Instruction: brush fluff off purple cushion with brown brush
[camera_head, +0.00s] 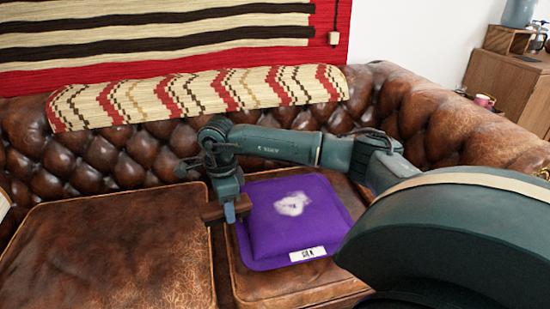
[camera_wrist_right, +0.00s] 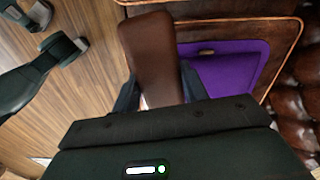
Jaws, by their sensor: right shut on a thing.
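The purple cushion (camera_head: 270,232) lies on the right seat of the brown leather sofa. A patch of white fluff (camera_head: 292,204) sits near its middle, towards the back. My right gripper (camera_head: 229,209) is at the cushion's left edge, shut on the brown brush (camera_head: 211,213). The brush also shows between the fingers in the right wrist view (camera_wrist_right: 150,50), with part of the purple cushion (camera_wrist_right: 235,75) beside it. The gripper hides part of the brush, and I cannot tell whether the brush touches the cushion. My left gripper is not in the head view.
The left sofa seat (camera_head: 110,250) is bare. The tufted backrest (camera_head: 140,160) rises behind, with a patterned woven cover (camera_head: 200,95) over its top. A wooden cabinet (camera_head: 510,85) stands at the far right. My right arm covers the right foreground.

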